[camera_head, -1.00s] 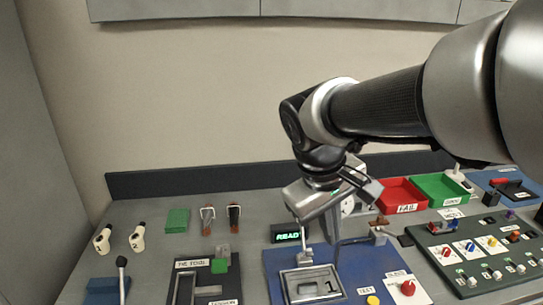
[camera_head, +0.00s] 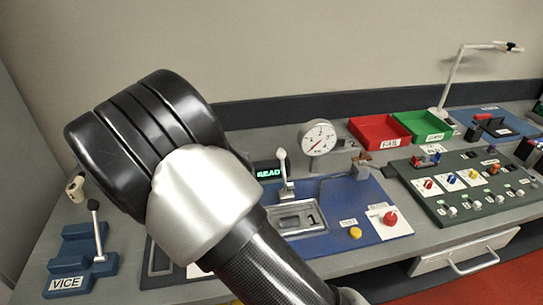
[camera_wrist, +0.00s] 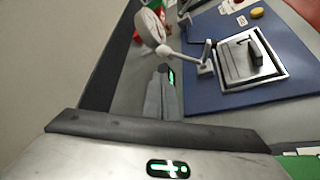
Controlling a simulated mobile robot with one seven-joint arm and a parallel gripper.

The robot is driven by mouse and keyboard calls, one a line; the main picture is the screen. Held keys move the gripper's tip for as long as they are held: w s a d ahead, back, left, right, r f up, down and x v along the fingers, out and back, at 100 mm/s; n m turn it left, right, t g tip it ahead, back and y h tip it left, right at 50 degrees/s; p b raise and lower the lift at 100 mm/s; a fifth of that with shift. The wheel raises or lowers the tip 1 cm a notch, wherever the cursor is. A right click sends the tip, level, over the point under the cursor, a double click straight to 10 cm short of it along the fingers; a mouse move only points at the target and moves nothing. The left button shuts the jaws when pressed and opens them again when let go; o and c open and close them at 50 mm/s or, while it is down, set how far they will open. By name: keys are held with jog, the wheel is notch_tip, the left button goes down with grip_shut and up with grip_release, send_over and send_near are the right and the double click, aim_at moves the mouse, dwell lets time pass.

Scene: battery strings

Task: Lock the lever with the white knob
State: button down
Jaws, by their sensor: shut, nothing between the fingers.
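The lever with the white knob (camera_head: 283,160) stands nearly upright at the back edge of a metal frame (camera_head: 296,217) on the blue panel. In the wrist view the white knob (camera_wrist: 163,50) and its rod point left from the frame (camera_wrist: 250,60). My gripper (camera_wrist: 163,70) shows in the wrist view with its fingers together and empty. The fingers appear apart from the lever, to its left and below it in that picture. In the head view my arm hides the gripper.
A round gauge (camera_head: 318,138) stands behind the lever, beside a lit green display (camera_head: 268,172). A yellow button (camera_head: 355,233) and a red knob (camera_head: 390,218) are right of the frame. A blue vice (camera_head: 75,262) with its own dark-knobbed lever is at left.

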dwell(0.3)
jog(key=x, duration=1)
jog(key=shift+b, duration=0.4)
jog(key=shift+s+b, duration=0.15)
jog(key=shift+b, duration=0.2)
jog(key=s+d+r+m+t+b, duration=0.2)
jog(key=s+b, duration=0.4)
jog(key=s, duration=0.3)
jog(key=shift+s+r+m+t+h, duration=0.2)
jog(key=shift+r+m+t+h, duration=0.3)
jog(key=shift+m, duration=0.6)
jog(key=shift+s+f, duration=0.15)
jog(key=shift+f, duration=0.1)
